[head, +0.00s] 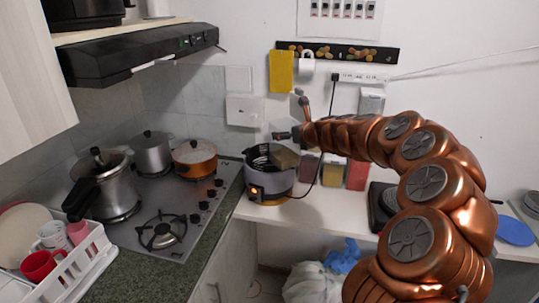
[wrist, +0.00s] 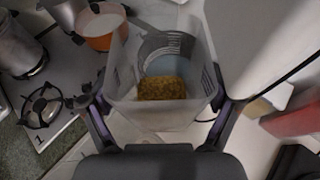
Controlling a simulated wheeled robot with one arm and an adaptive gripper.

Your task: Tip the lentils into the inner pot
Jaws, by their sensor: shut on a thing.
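My gripper (wrist: 161,106) is shut on a clear, open-topped container (wrist: 150,119), one finger on each side. Golden-brown lentils (wrist: 162,88) lie inside it. In the head view the container (head: 286,158) is tilted at the right side of the round grey cooker (head: 268,182), over or beside its rim. The dark inner pot (head: 260,158) shows in the cooker's open top. In the wrist view a grey ribbed round shape, apparently part of the pot, shows beyond the container. I cannot see any lentils in the pot.
A stove (head: 165,205) with an orange pot (head: 195,158) and steel pots stands left of the cooker. Several coloured spice dispensers (head: 333,170) stand close on the right. A black cord runs near the cooker. The counter front (head: 310,207) is clear.

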